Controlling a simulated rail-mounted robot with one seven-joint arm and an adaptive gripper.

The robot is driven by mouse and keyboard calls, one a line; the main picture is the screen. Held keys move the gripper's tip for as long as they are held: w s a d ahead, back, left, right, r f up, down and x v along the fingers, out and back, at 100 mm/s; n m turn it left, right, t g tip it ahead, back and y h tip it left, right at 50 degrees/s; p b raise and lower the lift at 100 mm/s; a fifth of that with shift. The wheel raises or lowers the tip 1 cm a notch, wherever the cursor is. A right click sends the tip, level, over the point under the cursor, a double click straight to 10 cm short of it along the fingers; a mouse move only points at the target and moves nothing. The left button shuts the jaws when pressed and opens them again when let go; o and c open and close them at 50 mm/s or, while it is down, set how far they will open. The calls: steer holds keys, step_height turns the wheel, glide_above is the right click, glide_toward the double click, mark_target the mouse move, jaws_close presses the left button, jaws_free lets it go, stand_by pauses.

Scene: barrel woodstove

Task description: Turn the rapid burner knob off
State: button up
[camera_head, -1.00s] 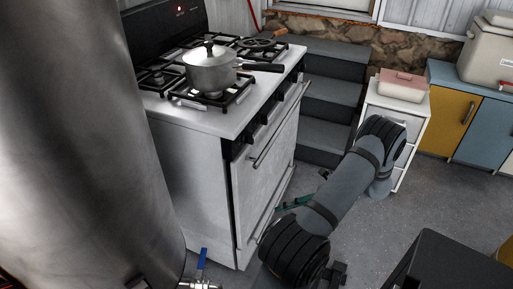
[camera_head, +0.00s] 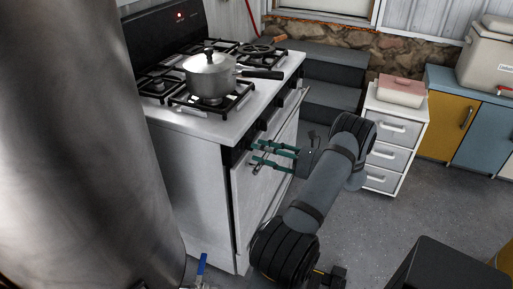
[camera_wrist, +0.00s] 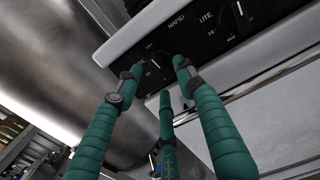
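The stove's black control panel (camera_wrist: 205,40) fills the top of the wrist view. A dark knob (camera_wrist: 157,63) with a white mark sits there, with OFF, LITE and HI printed around it. My gripper (camera_wrist: 158,74) has teal fingers spread apart around the nearer knob; contact is not clear. In the head view my gripper (camera_head: 257,153) reaches the stove front from the right, just below the panel's edge, and the knobs are mostly hidden.
A lidded pot (camera_head: 210,78) stands on the stove top (camera_head: 190,122), its handle pointing right. The oven door handle (camera_head: 290,115) runs close to my fingers. A large metal barrel (camera_head: 90,150) stands left. A white drawer unit (camera_head: 395,130) stands behind my arm.

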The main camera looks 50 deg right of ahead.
mark_target(248, 144)
steer(key=shift+x, duration=1.05)
steer(key=shift+c, duration=1.3)
jaws_close()
